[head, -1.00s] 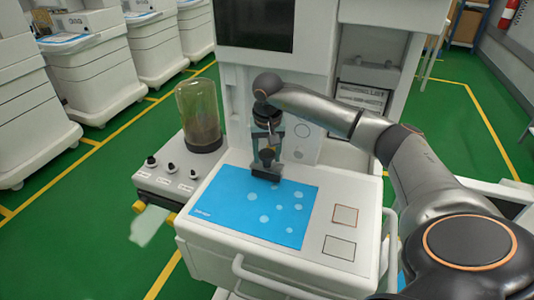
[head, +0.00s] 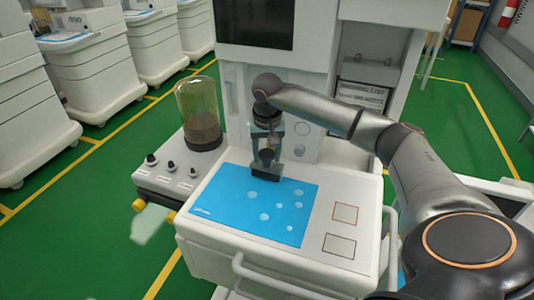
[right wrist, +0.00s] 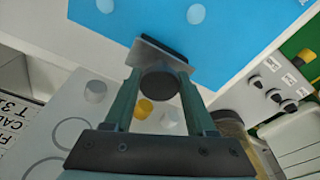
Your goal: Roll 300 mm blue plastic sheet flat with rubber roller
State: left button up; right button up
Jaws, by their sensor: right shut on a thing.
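The blue plastic sheet (head: 245,215) lies on the cart's white top, with several pale round bubbles showing, mostly on its right half. My right gripper (head: 267,155) is shut on the rubber roller (head: 265,174), whose dark bar is at the sheet's far edge. In the right wrist view the gripper (right wrist: 160,95) has the roller's round dark handle between its fingers, and the roller bar (right wrist: 160,52) is over the edge of the sheet (right wrist: 200,30). I cannot tell whether the bar touches the sheet. My left gripper is not in view.
A clear cylinder (head: 198,115) and a knob panel (head: 168,172) stand left of the sheet. Two outlined squares (head: 341,230) mark the bare top on the right. The cart's upright body and a dark screen (head: 252,22) rise behind. A white handrail (head: 270,283) runs along the front.

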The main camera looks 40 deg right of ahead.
jog(key=shift+s+a+p, duration=0.15)
jog(key=shift+s+a, duration=0.2)
jog(key=shift+a, duration=0.3)
jog(key=shift+s+a+p, duration=0.2)
jog(key=shift+s+a, duration=0.1)
jog(key=shift+a, duration=0.3)
jog(key=shift+s+a+p, duration=0.15)
jog(key=shift+s+a, duration=0.2)
jog(key=shift+a, duration=0.3)
jog(key=shift+a, duration=0.1)
jog(key=shift+s+a+p, duration=0.15)
jog(key=shift+s+a, duration=0.25)
jog(key=shift+a, duration=0.35)
jog(key=shift+s+a+p, duration=0.15)
jog(key=shift+s+a, duration=0.25)
jog(key=shift+a, duration=0.3)
jog(key=shift+s+a, duration=0.2)
jog(key=shift+a, duration=0.1)
jog(key=shift+a, duration=0.1)
jog(key=shift+s+a, duration=0.45)
jog(key=shift+a, duration=0.45)
jog(key=shift+s+a, duration=0.5)
jog(key=shift+a, duration=0.35)
jog(key=shift+s+a, duration=0.45)
jog(key=shift+a, duration=0.45)
jog(key=shift+s+a+f, duration=0.1)
jog(key=shift+s+a, duration=0.2)
jog(key=shift+a, duration=0.2)
jog(key=shift+s+a, duration=0.25)
jog(key=shift+a, duration=0.25)
